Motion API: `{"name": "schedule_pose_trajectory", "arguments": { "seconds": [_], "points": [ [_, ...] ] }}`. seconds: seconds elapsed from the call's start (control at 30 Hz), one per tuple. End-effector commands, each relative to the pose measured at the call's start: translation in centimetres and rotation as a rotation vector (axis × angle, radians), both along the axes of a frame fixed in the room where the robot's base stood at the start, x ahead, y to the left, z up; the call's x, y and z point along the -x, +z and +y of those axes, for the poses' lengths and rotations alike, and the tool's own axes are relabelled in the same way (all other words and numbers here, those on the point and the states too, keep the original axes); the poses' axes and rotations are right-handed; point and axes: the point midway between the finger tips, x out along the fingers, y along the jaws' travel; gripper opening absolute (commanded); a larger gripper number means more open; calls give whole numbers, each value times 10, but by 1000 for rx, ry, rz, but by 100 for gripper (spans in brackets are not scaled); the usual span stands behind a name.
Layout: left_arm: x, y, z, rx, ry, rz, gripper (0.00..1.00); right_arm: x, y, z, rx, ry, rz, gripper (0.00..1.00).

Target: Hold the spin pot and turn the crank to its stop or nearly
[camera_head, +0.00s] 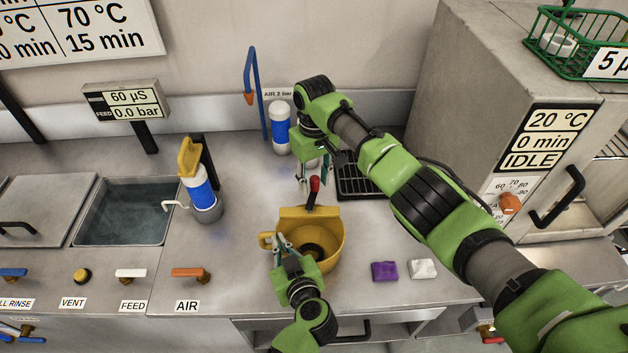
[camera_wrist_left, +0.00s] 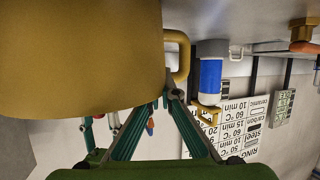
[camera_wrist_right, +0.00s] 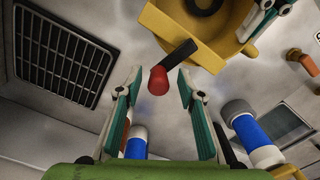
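The yellow spin pot (camera_head: 309,226) stands on the steel counter, its round opening facing up. Its loop handle (camera_head: 265,240) is on the left side and also shows in the left wrist view (camera_wrist_left: 183,52). My left gripper (camera_head: 277,250) is at this handle, fingertips nearly together with the handle's lower end between them; the exact contact is partly hidden. The crank's dark arm (camera_wrist_right: 180,53) ends in a red knob (camera_wrist_right: 158,80), at the pot's back in the head view (camera_head: 314,184). My right gripper (camera_wrist_right: 159,75) is open, a finger on either side of the knob with gaps visible.
A black grate (camera_head: 360,180) lies behind the crank, right of my right gripper. Blue-and-white bottles (camera_head: 280,130) stand behind and left. A purple block (camera_head: 384,271) and a white block (camera_head: 423,268) lie right of the pot. A water basin (camera_head: 125,212) is at left.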

Motion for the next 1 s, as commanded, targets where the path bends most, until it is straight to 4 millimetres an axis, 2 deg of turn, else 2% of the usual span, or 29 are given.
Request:
{"name": "schedule_pose_trajectory", "arguments": {
  "seconds": [0.17,0.4,0.53,0.7,1.0],
  "points": [
    [0,0,0,0,0,0,0,-2,30,0,-2,1,-6,35],
    [0,0,0,0,0,0,0,-2,82,1,-1,1,-5,35],
    [0,0,0,0,0,0,0,-1,102,1,-1,0,-3,35],
    [0,0,0,0,1,0,0,-1,115,1,-1,1,-2,35],
    [0,0,0,-1,1,0,0,0,116,1,0,1,-1,35]
  ]
}}
